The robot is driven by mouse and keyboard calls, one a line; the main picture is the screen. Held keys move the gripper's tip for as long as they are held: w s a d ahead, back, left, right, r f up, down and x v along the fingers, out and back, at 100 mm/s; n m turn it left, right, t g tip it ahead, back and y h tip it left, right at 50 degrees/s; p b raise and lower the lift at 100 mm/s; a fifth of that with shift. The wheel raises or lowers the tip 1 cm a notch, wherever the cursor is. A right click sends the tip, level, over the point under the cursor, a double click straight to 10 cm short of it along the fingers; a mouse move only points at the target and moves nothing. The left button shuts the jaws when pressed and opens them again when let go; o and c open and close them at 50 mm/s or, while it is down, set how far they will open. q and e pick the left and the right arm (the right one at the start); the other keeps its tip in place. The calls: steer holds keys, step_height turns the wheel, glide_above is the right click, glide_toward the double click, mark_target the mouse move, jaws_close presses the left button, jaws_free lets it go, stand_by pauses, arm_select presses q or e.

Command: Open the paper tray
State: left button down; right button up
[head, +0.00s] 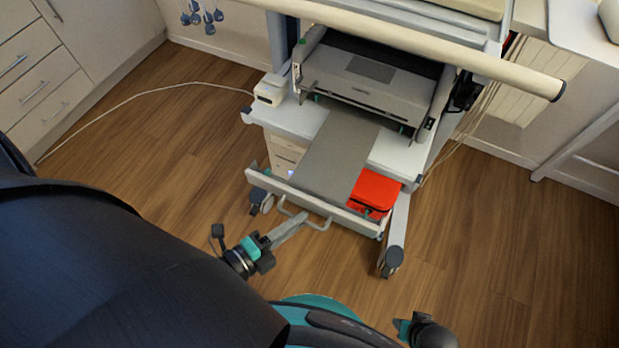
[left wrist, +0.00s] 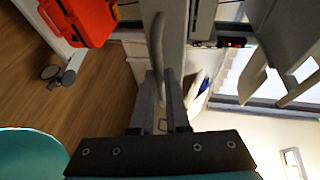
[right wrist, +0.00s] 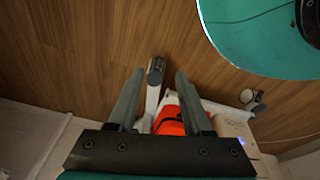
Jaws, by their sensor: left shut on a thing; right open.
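A printer (head: 370,82) stands on the upper shelf of a white cart. A flat grey panel (head: 338,157) reaches from below it towards me, above a pulled-out tray with a pale front (head: 345,215) and a U-shaped handle (head: 322,226). I cannot tell whether panel and tray are one piece. My left gripper (head: 303,217) is shut on the handle, whose curved bar shows between the fingers in the left wrist view (left wrist: 161,60). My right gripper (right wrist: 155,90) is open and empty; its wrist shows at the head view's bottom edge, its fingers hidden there.
A red case (head: 374,190) lies in the right part of the tray. A small cream box (head: 271,90) stands on the shelf's left. A cart leg with a caster (head: 392,260) stands at the front right. A cable crosses the floor at left. Wooden floor (head: 500,240) is clear at right.

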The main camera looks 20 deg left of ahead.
arm_select(q)
steer(key=shift+s+a, duration=0.1)
steer(key=shift+s, duration=1.95)
arm_select(e)
steer(key=shift+s+d+f, duration=0.25)
steer(key=shift+f, duration=0.2)
arm_select(q)
steer(key=c, duration=1.2)
jaws_free()
steer(key=p+v, duration=0.2)
steer(key=v, duration=1.3)
steer(key=shift+s+a+r, duration=0.1)
arm_select(e)
steer(key=s+d+f, duration=0.2)
steer(key=s, duration=0.1)
steer(key=shift+d+f, duration=0.2)
steer(key=shift+f, duration=0.1)
